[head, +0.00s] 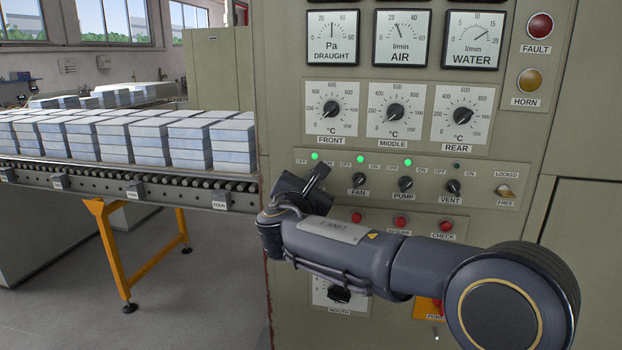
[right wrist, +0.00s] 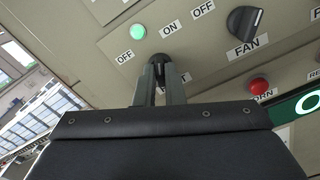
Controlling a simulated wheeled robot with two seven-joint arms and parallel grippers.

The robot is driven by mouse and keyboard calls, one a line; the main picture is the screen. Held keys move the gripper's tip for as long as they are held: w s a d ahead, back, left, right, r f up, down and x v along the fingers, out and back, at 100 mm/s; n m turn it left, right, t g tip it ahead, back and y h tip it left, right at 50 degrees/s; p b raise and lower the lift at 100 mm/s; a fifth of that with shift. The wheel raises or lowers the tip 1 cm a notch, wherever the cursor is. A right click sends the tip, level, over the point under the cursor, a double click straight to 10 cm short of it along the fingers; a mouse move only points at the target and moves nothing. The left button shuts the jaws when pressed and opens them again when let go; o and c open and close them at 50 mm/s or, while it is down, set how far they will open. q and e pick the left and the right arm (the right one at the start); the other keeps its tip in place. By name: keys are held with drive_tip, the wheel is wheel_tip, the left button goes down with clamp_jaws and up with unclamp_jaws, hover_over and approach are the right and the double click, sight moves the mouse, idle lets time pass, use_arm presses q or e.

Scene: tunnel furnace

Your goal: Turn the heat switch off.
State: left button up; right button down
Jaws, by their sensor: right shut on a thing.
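The heat switch is the leftmost knob in the switch row, left of FAN; its own label is hidden. In the right wrist view its dark knob (right wrist: 161,66) shows between my fingers, below OFF and ON marks. Which mark it points to cannot be told. The green lamp (head: 315,156) above it is lit; it also shows in the right wrist view (right wrist: 138,31). My right gripper (head: 320,170) is shut on this knob, covering it in the head view; its two fingers (right wrist: 160,80) show in the right wrist view. My left gripper is out of view.
The FAN knob (head: 358,180) is close to the right, then the PUMP (head: 405,183) and VENT (head: 453,187) knobs. Red buttons (head: 400,221) sit below, temperature dials (head: 396,112) above. A roller conveyor (head: 110,184) with stacked blocks stands left of the panel.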

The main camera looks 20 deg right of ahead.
drive_tip(key=shift+a+n+p, duration=0.15)
drive_tip(key=shift+n+p, duration=5)
drive_tip(key=shift+n, duration=1.05)
drive_tip(key=c, duration=1.5)
unclamp_jaws()
